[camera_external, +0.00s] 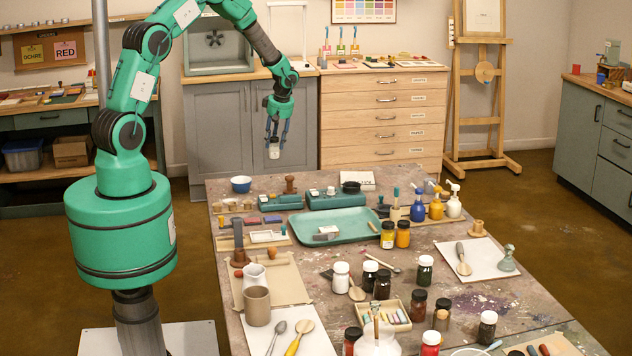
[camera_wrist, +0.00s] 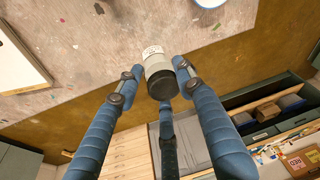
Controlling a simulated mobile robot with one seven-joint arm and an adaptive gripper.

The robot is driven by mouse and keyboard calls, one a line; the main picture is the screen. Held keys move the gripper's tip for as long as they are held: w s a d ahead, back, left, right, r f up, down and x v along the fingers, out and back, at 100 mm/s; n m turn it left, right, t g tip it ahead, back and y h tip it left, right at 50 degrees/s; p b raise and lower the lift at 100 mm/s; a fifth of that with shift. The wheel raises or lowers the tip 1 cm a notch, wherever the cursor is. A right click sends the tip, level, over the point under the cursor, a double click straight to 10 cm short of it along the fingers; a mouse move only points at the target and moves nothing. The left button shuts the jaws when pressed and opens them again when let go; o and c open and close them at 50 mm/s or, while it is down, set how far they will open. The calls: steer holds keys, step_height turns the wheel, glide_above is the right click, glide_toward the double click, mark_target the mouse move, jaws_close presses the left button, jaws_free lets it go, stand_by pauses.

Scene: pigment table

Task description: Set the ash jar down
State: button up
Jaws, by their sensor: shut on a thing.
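My gripper (camera_external: 277,126) has its fingers shut around the small ash jar (camera_external: 274,152) and points downward. The jar hangs in the air near the table's far edge, in front of the grey cabinet. In the wrist view the jar (camera_wrist: 156,66) sits between the blue fingers of my gripper (camera_wrist: 154,84). Its dark lid is closest to the camera, with a grey body and white label beyond. The worktable (camera_external: 300,178) lies below and nearer the camera. How high the jar is above the table is hard to tell.
A blue bowl (camera_external: 241,184), teal boxes (camera_external: 338,200) and a wooden stamp (camera_external: 290,184) stand near the far edge. A teal tray (camera_external: 348,222) lies behind several pigment jars (camera_external: 403,234). Pump bottles (camera_external: 436,208) stand at right. A bare strip shows along the far edge.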

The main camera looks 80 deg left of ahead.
mark_target(275, 154)
steer(key=shift+f+b, duration=0.3)
steer(key=shift+f, duration=2.8)
steer(key=shift+f, duration=1.85)
steer(key=shift+f+b, duration=0.15)
steer(key=shift+b, duration=0.25)
steer(key=o, duration=1.3)
steer(key=shift+o, duration=0.2)
steer(key=p+v, duration=0.1)
steer(key=v, duration=1.1)
steer(key=shift+p, duration=0.3)
